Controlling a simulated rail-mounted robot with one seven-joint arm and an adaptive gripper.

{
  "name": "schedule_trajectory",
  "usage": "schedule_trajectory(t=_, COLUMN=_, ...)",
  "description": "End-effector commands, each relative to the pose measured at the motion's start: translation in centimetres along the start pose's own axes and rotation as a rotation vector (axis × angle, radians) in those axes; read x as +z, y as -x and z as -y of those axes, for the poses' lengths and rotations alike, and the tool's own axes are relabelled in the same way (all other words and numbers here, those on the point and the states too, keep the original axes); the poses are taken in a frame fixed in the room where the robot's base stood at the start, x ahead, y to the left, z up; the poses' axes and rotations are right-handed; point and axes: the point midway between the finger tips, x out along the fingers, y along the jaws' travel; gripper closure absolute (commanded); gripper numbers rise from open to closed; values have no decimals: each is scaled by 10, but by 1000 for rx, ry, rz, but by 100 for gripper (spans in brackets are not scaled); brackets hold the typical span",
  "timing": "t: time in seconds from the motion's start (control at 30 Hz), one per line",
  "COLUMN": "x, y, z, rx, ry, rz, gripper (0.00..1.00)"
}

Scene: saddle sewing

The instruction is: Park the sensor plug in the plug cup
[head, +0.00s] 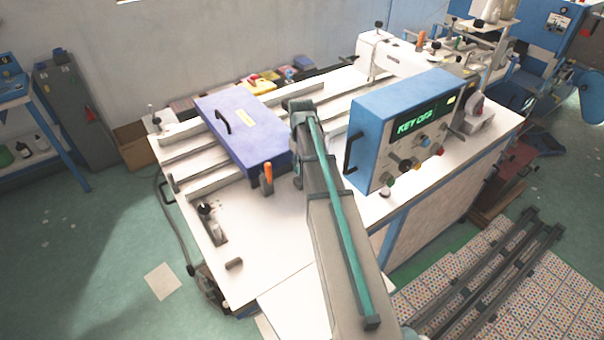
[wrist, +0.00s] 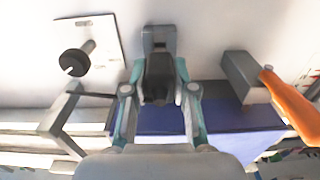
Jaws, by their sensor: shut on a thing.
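My gripper (wrist: 159,90) is in the middle of the wrist view, with its teal-and-grey fingers closed on a dark piece, which I take to be the sensor plug (wrist: 159,76). A grey block (wrist: 158,38) shows just beyond the plug. I cannot tell whether it is part of the plug or the cup, or whether they touch. In the head view, my arm hides the fingertips and the plug, just right of the purple box (head: 243,137). I cannot clearly identify the plug cup in either view.
An orange-handled tool (head: 266,178) stands by the purple box; its handle (wrist: 291,104) is close on the right in the wrist view, beside a grey block (wrist: 244,77). A blue control box (head: 405,130) stands right of my arm. The white table front (head: 270,225) has bare room.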

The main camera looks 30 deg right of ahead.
Motion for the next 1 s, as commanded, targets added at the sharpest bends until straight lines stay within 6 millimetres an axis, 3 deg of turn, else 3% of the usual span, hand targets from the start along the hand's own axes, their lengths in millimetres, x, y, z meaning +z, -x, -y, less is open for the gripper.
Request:
schedule_trajectory(t=0.37, x=0, y=2, z=0, rx=0, ry=0, rz=0, gripper=100)
schedule_trajectory(t=1.0, x=0, y=40, z=0, rx=0, ry=0, rz=0, gripper=100)
